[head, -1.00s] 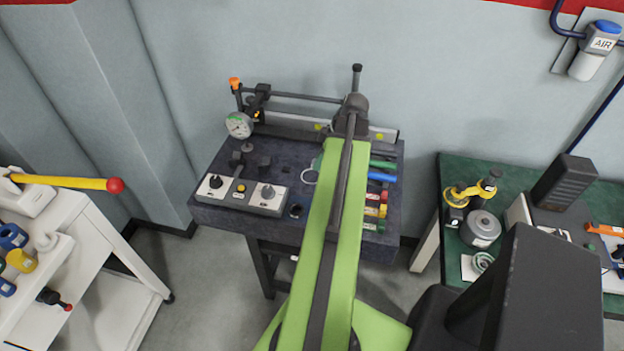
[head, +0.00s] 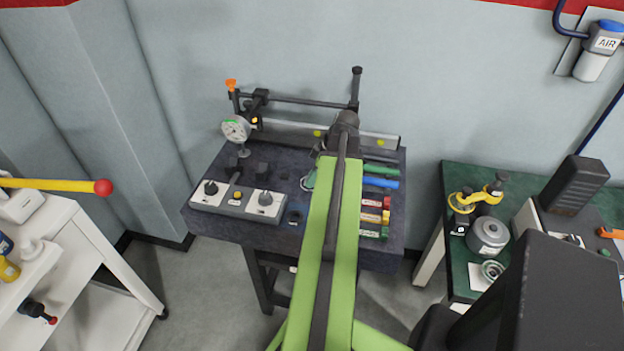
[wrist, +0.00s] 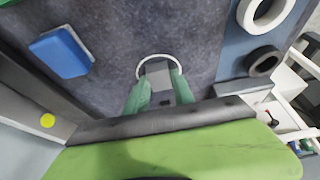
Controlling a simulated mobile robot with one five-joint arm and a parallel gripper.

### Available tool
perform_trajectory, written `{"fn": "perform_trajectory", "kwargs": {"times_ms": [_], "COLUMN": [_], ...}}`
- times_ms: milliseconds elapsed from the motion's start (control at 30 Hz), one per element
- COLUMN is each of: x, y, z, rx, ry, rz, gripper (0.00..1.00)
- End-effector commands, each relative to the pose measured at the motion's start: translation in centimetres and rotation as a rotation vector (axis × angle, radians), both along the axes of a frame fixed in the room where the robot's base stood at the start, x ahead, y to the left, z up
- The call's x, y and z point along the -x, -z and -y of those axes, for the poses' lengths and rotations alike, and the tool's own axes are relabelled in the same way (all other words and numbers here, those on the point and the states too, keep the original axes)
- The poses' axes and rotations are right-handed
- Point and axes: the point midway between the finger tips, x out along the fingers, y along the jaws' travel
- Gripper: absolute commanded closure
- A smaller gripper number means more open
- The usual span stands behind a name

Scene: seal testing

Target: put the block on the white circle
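In the wrist view, the white circle (wrist: 158,55) is a thin ring on the dark table top, partly covered by my gripper. My gripper (wrist: 160,76) has two green fingers over the ring. A smooth grey block (wrist: 157,68) sits between them, with both fingers appearing to touch its sides. It overlaps the inside of the ring; whether it touches the table is unclear. In the head view, my arm hides the block and most of the gripper; part of the white circle (head: 305,184) shows left of the arm.
A blue object (wrist: 62,52) lies apart from the gripper in the wrist view. The control box (head: 236,199) is left of my arm and coloured handles (head: 380,183) are to its right. A rail with a dial gauge (head: 236,129) stands at the back.

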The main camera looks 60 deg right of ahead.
Motion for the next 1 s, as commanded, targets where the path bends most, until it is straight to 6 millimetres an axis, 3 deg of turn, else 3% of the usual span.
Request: {"fn": "perform_trajectory", "kwargs": {"times_ms": [33, 133, 567, 767, 1000], "x": [0.0, 0.0, 0.0, 1.0, 3.0], "y": [0.0, 0.0, -0.8, -3.8, -9.2], "z": [0.0, 0.0, 0.0, 0.3, 0.9], "rx": [0.000, 0.000, 0.000, 0.000, 0.000], "ry": [0.000, 0.000, -0.001, -0.001, -0.001], "rz": [0.000, 0.000, 0.000, 0.000, 0.000], "gripper": [0.63, 0.50, 0.50, 0.50, 0.50]}}
